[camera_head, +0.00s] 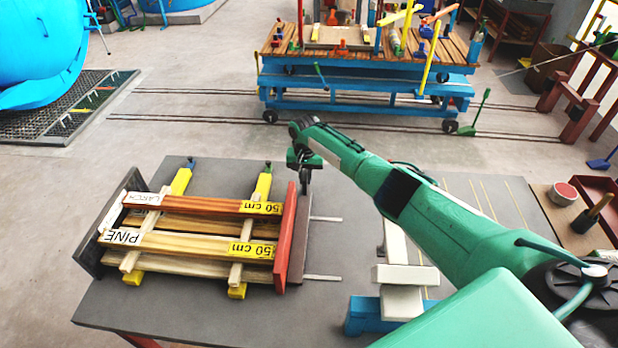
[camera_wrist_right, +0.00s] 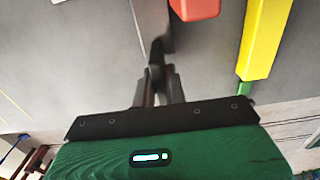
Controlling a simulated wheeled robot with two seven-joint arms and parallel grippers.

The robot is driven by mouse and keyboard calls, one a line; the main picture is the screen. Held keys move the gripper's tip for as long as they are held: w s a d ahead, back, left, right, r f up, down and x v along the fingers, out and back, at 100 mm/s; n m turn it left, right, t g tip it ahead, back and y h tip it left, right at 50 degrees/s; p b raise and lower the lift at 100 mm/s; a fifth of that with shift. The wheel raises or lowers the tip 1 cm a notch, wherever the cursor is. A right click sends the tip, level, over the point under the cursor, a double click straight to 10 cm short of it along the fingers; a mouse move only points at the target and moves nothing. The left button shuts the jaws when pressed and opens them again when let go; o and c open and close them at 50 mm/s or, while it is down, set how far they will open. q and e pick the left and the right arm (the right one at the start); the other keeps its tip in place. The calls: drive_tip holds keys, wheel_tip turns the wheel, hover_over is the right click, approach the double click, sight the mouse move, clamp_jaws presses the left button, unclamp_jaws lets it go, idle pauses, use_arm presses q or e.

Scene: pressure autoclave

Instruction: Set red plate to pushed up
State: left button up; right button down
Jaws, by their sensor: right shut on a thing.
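The red plate (camera_head: 286,235) stands upright at the right end of the wood stack on the grey table. A grey strip (camera_head: 301,240) lies along its right side. My right gripper (camera_head: 305,182) is at the far end of the plate, just to its right. In the right wrist view its fingers (camera_wrist_right: 158,72) are close together on a dark, narrow part at the end of a grey piece (camera_wrist_right: 151,18). The end of the red plate shows beside it (camera_wrist_right: 193,8), apart from the fingers. My left gripper is not in view.
Wooden boards (camera_head: 190,242) lie on two yellow bars (camera_head: 264,186) between the red plate and a dark end plate (camera_head: 108,225). Two light rails (camera_head: 322,277) lie right of the plate. A white and blue stand (camera_head: 400,300) is under my right arm.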

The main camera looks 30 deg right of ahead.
drive_tip(key=c, duration=1.4)
unclamp_jaws()
drive_tip(key=shift+c, duration=0.2)
drive_tip(key=shift+r, duration=0.1)
wheel_tip(320, 180, up, 14)
drive_tip(key=b, duration=0.2)
